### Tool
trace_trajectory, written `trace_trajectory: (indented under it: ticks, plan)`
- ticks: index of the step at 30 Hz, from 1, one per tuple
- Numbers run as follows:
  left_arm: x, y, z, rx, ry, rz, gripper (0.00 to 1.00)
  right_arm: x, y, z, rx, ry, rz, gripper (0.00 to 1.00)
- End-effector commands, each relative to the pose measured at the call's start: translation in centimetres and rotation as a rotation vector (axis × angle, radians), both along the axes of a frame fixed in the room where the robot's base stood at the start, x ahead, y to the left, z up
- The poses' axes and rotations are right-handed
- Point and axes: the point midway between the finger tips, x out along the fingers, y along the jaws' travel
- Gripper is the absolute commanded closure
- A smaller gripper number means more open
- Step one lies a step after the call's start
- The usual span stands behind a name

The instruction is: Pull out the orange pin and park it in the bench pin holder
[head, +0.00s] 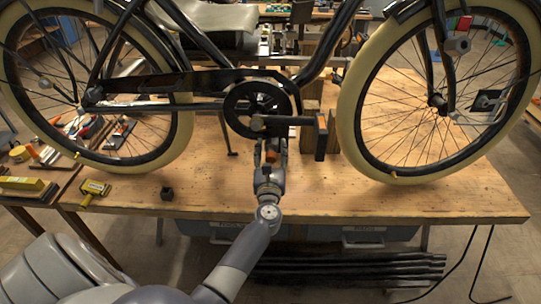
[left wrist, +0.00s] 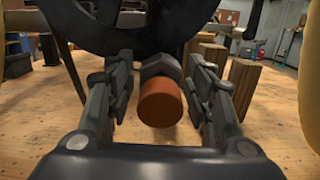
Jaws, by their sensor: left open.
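The orange pin (left wrist: 160,103) shows its round end toward the camera in the left wrist view, below the dark round chainring. It sits in a dark collar. My left gripper (left wrist: 155,95) is open, with one finger on each side of the pin and a visible gap at each side. A small dark block (head: 167,193), which may be the pin holder, stands on the bench at the left front. My right gripper is not in view.
The trike frame with its cream-tyred wheels (head: 350,120) stands over the wooden bench (head: 330,200). Wooden blocks (head: 309,128) stand behind the crank. A yellow-and-black item (head: 95,189) and several tools lie at the left. The bench front between block and arm is clear.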

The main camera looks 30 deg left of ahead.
Motion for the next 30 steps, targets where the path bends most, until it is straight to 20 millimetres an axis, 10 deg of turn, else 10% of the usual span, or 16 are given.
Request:
trace_trajectory:
  ticks: [3,9,11,12,15,30]
  plan:
    - [0.02,0.0,0.06,0.001,-0.001,0.0,0.54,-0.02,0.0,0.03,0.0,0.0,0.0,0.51]
    - [0.02,0.0,0.07,0.001,0.0,-0.001,0.99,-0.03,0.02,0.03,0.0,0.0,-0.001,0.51]
    - [0.02,0.0,0.07,0.001,0.0,-0.001,1.0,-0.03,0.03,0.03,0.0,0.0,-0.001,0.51]
    - [0.02,0.0,0.07,0.001,0.0,-0.001,0.58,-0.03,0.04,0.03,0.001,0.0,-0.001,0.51]
    - [0.02,0.0,0.07,0.001,0.0,-0.001,0.35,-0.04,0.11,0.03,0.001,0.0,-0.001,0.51]
    - [-0.97,-0.65,-0.17,0.0,0.001,-0.002,0.33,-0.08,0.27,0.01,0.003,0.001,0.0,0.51]
